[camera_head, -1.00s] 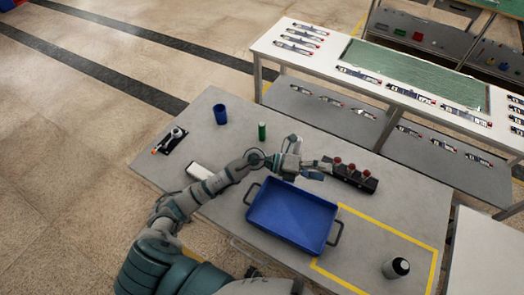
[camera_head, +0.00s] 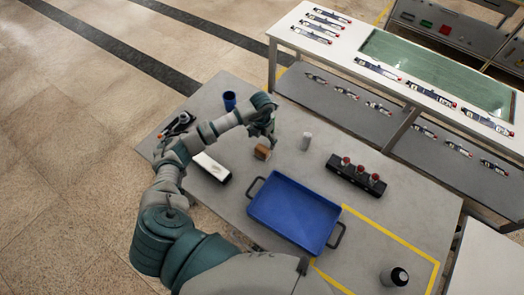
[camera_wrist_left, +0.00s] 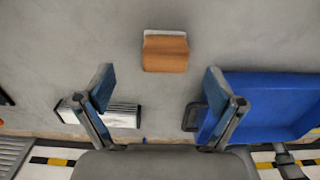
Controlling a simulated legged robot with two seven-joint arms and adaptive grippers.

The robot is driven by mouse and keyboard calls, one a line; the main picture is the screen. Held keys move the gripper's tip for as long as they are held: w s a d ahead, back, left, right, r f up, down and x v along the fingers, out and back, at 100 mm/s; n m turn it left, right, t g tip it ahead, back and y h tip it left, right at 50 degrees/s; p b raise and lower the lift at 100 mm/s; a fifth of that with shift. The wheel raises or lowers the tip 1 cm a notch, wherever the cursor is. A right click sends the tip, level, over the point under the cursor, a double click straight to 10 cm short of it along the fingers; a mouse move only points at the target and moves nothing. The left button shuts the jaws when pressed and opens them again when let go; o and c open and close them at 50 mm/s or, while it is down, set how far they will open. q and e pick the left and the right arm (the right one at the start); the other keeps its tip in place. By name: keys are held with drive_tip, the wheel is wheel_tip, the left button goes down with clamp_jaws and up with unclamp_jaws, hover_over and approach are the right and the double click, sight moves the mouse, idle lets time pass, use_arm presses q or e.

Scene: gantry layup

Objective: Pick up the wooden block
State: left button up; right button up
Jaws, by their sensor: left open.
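The wooden block (camera_head: 262,152) is a small brown block on the grey table, just beyond the blue tray's upper left corner. In the left wrist view, the block (camera_wrist_left: 165,56) shows an orange-brown face and a pale upper edge. It lies ahead of the fingers, roughly centred between them. My left gripper (camera_head: 270,138) is above and beside the block in the head view, pointing down. In the wrist view the left gripper (camera_wrist_left: 158,80) has its two fingers wide apart with nothing between them. My right gripper is not in view.
The blue tray (camera_head: 251,212) with side handles lies close to the block. A white cylinder (camera_head: 306,141) stands right of it. A black rack (camera_head: 352,181) with red-topped parts, a white-topped box (camera_head: 211,167), a blue cup (camera_head: 230,100) and a dark bottle (camera_head: 394,277) share the table.

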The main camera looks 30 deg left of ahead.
sight(262, 148)
use_arm(q)
wheel_tip(262, 148, down, 2)
drive_tip(key=shift+a+f, duration=0.1)
drive_tip(key=shift+f, duration=0.05)
drive_tip(key=f, duration=0.1)
drive_tip(key=d+f, duration=0.1)
drive_tip(key=f, duration=0.1)
drive_tip(key=s+f, duration=0.1)
drive_tip(key=shift+d+f+p, duration=0.15)
drive_tip(key=shift+f+p, duration=0.2)
drive_tip(key=shift+p, duration=0.05)
drive_tip(key=shift+w+f, duration=0.1)
drive_tip(key=shift+f, duration=0.15)
drive_tip(key=shift+a, duration=0.2)
drive_tip(key=shift+a+f, duration=0.1)
drive_tip(key=shift+a, duration=0.1)
drive_tip(key=c, duration=1.3)
drive_tip(key=shift+d, duration=0.25)
drive_tip(key=shift+c, duration=0.2)
